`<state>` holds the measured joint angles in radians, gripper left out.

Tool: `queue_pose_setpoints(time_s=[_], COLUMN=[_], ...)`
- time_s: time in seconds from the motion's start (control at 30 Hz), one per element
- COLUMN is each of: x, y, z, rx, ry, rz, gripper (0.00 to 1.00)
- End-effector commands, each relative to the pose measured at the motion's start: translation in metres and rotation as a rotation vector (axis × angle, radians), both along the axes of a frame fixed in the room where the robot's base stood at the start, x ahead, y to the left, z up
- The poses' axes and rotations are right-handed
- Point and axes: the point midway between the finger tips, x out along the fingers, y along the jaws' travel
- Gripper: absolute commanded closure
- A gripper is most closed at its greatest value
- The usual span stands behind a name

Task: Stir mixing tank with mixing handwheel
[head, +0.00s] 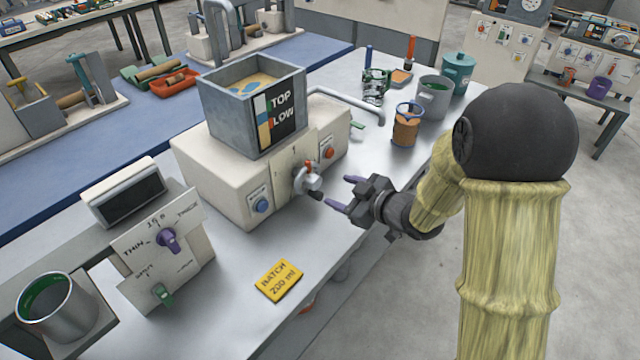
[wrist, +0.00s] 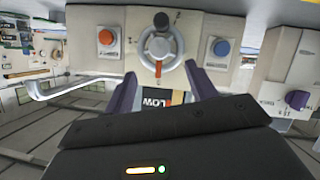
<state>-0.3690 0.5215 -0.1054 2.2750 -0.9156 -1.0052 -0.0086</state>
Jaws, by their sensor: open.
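The mixing tank (head: 221,108) is an open grey metal box holding yellow and bluish liquid, on top of a beige machine body. Its front label shows the words TOP and LOW. The mixing handwheel (head: 307,180) is a small silver wheel with a dark knob and a red part, on the front of the body. It also shows at the top middle of the wrist view (wrist: 160,50). My gripper (head: 340,192) is open and empty, just in front of and to the right of the handwheel, apart from it. In the wrist view its purple fingers (wrist: 163,85) point towards the wheel.
A blue button (head: 262,205) and a red button (head: 329,152) flank the handwheel. A curved pipe (head: 345,108) runs from the body's right side. A yellow BATCH 200 ml card (head: 279,281) lies on the bench. A dial panel (head: 160,250) and metal pot (head: 58,308) stand left.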

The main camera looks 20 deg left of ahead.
Motion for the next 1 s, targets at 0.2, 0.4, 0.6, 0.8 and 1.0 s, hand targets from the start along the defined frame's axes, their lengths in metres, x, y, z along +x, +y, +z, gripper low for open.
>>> queue_pose_setpoints(time_s=[0.2, 0.4, 0.6, 0.8, 1.0], x=[0.018, 0.033, 0.04, 0.04, 0.04], y=[0.032, 0.058, 0.069, 0.069, 0.069], z=[-0.015, -0.026, -0.031, -0.031, -0.031], rx=[0.0, -0.002, -0.001, 0.0, 0.0], ry=[0.001, 0.0, 0.0, 0.001, 0.001], rz=[0.002, 0.002, -0.001, -0.002, -0.002], gripper=[0.44, 0.44, 0.44, 0.44, 0.73])
